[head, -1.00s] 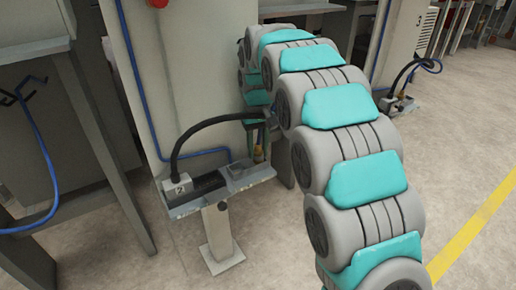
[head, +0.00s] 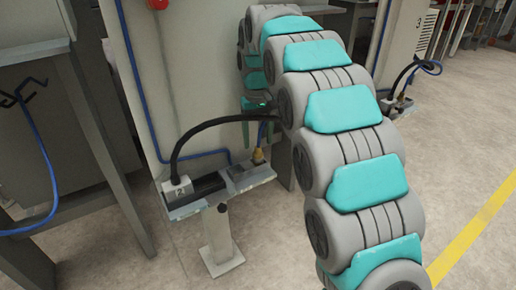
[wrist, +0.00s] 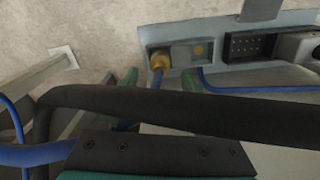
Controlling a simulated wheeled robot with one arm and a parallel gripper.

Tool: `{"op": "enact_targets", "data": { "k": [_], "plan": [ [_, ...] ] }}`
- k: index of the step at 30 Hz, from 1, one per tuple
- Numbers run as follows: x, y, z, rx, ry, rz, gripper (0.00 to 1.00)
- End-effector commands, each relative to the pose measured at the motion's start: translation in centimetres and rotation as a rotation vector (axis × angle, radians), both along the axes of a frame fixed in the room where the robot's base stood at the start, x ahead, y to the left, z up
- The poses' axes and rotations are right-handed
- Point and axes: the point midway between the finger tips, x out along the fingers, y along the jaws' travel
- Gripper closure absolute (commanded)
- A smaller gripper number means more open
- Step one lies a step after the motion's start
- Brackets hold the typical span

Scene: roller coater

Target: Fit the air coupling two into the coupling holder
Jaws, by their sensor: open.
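Air coupling two, a brass-coloured fitting (head: 259,156) on a blue hose, stands about upright at the grey coupling holder (head: 240,176), on the right part of the small shelf. In the wrist view the coupling (wrist: 158,62) is at the left end of the holder block (wrist: 182,57), its hose running down toward me. It looks set in the block, but its depth cannot be told. My gripper (head: 258,132) is open, its green fingers above the coupling. In the wrist view my gripper (wrist: 160,88) has its fingertips either side of the hose, apart from it.
A thick black cable (head: 215,122) arches from the connector marked 2 (head: 177,189) toward my arm and crosses the wrist view (wrist: 170,112). A dark socket block (head: 208,185) sits between connector and holder. The grey cabinet (head: 180,75) stands close behind the shelf.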

Motion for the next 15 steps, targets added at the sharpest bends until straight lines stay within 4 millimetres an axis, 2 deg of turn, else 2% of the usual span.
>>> {"op": "enact_targets", "data": {
  "k": [6, 15],
  "plan": [
    [0.2, 0.1, 3.6, 0.002, -0.006, 0.000, 0.32],
    [0.1, 0.0, 6.6, 0.000, 0.001, 0.000, 0.32]
  ]
}}
